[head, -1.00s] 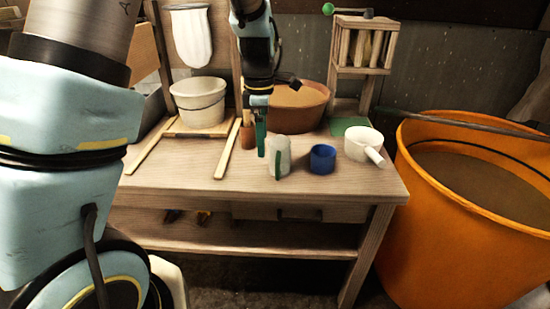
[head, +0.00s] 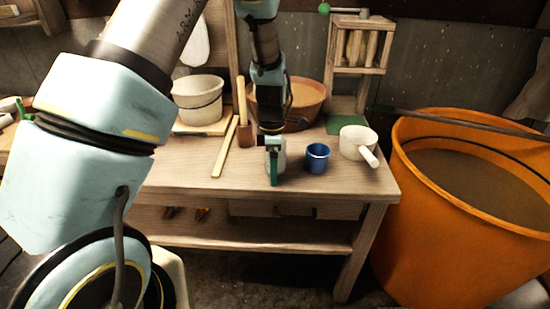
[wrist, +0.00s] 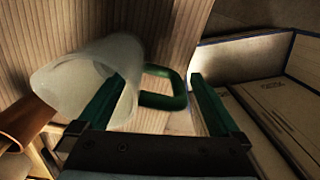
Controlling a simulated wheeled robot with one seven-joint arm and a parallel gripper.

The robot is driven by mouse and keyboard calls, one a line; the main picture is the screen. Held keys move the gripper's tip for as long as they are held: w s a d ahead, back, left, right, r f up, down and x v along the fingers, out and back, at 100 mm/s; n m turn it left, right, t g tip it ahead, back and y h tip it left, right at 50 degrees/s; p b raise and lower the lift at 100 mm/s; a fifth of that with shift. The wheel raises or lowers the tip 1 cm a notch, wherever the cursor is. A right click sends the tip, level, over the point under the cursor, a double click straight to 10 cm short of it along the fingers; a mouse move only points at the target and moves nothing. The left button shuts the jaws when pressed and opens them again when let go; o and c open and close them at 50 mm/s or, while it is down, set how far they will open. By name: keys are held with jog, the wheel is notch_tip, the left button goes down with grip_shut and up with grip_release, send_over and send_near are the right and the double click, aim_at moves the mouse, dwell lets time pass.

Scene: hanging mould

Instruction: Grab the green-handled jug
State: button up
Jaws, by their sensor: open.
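The green-handled jug, a pale translucent vessel (head: 283,157), stands on the workbench (head: 215,197), partly hidden behind my gripper (head: 271,153) in the head view. In the wrist view the jug (wrist: 88,78) is at left, with its open mouth facing the lower left of the picture. Its green handle (wrist: 168,99) sticks out to the right and shows between the two green fingers of my gripper (wrist: 156,80). The fingers are apart and not shut on the handle. The left finger overlaps the jug's wall in the picture; I cannot tell whether they touch.
A blue cup (head: 317,158) stands close to the right of the jug, with a white handled pot (head: 357,143) beyond it. A terracotta basin (head: 306,103) is behind. A large orange tub (head: 470,210) stands right of the bench. The bench front is clear.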

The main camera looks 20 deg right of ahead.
jog(key=shift+f, duration=0.4)
grip_shut()
dwell(0.6)
